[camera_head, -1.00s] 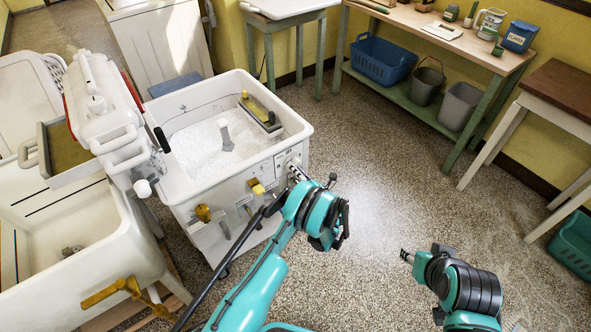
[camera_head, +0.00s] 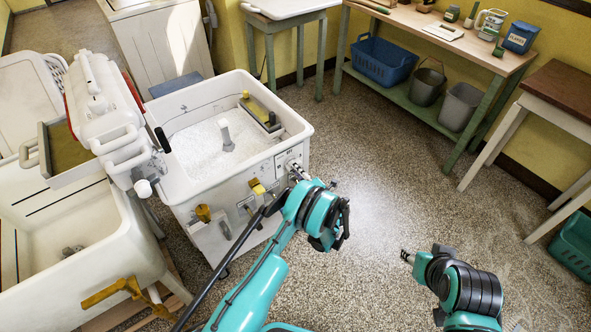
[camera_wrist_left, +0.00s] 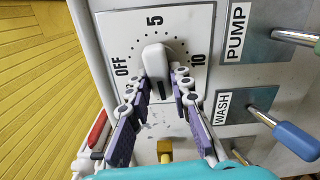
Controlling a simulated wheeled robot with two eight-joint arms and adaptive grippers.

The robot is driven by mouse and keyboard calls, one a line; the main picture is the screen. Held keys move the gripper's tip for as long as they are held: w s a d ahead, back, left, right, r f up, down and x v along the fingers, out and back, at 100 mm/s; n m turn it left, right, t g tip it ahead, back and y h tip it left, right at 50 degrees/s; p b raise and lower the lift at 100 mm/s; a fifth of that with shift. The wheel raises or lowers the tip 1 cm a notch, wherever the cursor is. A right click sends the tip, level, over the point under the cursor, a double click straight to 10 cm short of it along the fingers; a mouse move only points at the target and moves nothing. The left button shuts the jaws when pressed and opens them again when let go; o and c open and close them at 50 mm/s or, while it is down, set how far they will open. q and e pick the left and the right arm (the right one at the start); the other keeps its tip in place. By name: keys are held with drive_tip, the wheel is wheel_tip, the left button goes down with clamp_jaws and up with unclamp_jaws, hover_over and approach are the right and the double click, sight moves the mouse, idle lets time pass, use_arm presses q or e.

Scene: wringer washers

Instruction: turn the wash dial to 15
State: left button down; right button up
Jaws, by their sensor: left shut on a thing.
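The wash dial is a white knob (camera_wrist_left: 155,60) on a pale plate (camera_wrist_left: 182,22) marked OFF, 5 and 10 with dots around. A dark line shows on the knob's lower end. The 15 mark is not clearly readable beside the left finger. My left gripper (camera_wrist_left: 163,88) has its purple-padded fingers on both sides of the knob, shut on it. In the head view, my left gripper (camera_head: 297,172) reaches the dial plate on the white washer's (camera_head: 180,197) front right corner. My right gripper (camera_head: 405,256) hangs over the floor, away from the washer; its fingers are too small to judge.
Beside the dial are a PUMP lever (camera_wrist_left: 295,37) and a WASH lever with a blue handle (camera_wrist_left: 298,140). A yellow-handled part (camera_head: 256,187) sticks out of the washer front. A white sink (camera_head: 75,285) stands at left.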

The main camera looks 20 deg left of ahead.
idle(0.3)
use_arm(q)
drive_tip(key=c, duration=1.4)
unclamp_jaws()
drive_tip(key=shift+o, duration=0.2)
drive_tip(key=v, duration=1.2)
drive_tip(key=shift+o, duration=0.3)
